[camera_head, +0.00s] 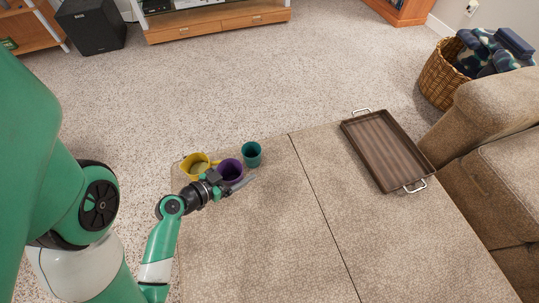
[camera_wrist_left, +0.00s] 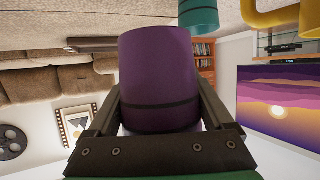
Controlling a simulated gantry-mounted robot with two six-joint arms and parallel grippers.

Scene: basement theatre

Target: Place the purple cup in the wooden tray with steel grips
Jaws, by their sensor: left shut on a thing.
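The purple cup (camera_head: 231,170) stands on the left part of the beige upholstered surface, between a yellow cup and a teal cup. My left gripper (camera_head: 231,184) is at its near side, shut on it. In the left wrist view the purple cup (camera_wrist_left: 158,80) fills the space between the two dark fingers of my left gripper (camera_wrist_left: 165,115). The wooden tray with steel grips (camera_head: 385,150) lies empty on the right part of the same surface. My right gripper is not in view.
The yellow cup (camera_head: 196,166) is close on the left of the purple cup, and the teal cup (camera_head: 251,154) is close behind on its right. The upholstered surface (camera_head: 290,220) is clear between the cups and the tray. A sofa (camera_head: 490,130) and wicker basket (camera_head: 440,78) are at the right.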

